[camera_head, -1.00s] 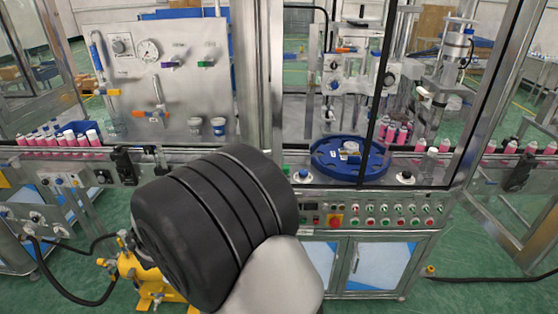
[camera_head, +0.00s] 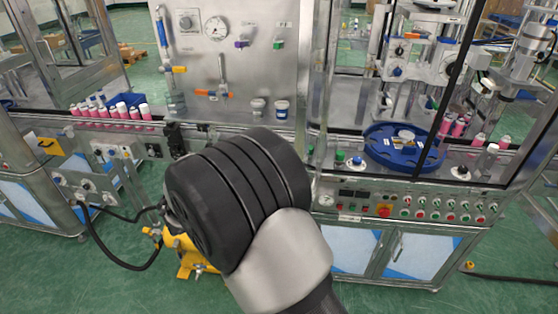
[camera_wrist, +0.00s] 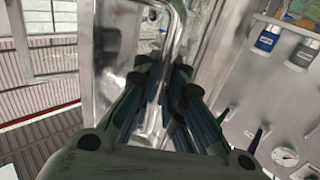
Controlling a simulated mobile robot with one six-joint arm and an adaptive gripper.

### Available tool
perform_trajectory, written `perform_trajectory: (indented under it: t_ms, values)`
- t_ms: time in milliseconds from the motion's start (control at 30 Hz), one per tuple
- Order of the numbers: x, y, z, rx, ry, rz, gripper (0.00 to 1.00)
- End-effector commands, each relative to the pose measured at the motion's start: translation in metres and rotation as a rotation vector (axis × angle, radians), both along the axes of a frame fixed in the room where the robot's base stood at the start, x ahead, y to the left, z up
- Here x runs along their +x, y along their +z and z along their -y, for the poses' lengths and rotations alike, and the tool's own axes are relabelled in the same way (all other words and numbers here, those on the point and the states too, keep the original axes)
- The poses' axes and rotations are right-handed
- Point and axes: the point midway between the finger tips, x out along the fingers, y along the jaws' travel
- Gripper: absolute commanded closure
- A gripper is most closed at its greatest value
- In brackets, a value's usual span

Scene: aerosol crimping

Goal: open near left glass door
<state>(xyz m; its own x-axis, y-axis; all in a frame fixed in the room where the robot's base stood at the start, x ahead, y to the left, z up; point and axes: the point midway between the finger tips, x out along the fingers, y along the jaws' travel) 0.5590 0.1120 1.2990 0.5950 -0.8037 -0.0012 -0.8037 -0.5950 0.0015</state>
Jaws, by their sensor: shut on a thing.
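In the wrist view my gripper (camera_wrist: 164,78) is shut on a bent silver door handle (camera_wrist: 180,32), whose bar runs down between the dark fingers. A bright metal frame (camera_wrist: 98,50) stands beside the handle; which pane it belongs to is hard to tell. In the head view the upright metal post (camera_head: 318,75) stands between the left panel section and the right machine section. My black arm joint covers the part below it, so my gripper and the handle are hidden there. The edges of the near left glass door are not clear in either view.
A grey panel (camera_head: 225,65) with a gauge and valves stands behind the glass. Pink cans (camera_head: 118,112) line the conveyor at left. A blue turntable (camera_head: 380,160) is at right above a button panel (camera_head: 440,207). A yellow device (camera_head: 187,255) with hoses stands on the green floor.

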Motion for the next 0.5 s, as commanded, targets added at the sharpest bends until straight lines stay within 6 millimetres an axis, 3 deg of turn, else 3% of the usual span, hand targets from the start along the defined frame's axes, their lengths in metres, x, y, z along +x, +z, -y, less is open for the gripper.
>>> perform_trajectory:
  t_ms: [133, 167, 500]
  values:
    - [-0.0011, -0.0012, -0.0010, 0.000, 0.001, -0.004, 1.00]
    - [-0.0011, -0.0012, -0.0010, 0.000, 0.000, -0.004, 0.89]
    - [-0.0003, -0.0003, -0.0003, 0.001, 0.000, -0.001, 0.69]
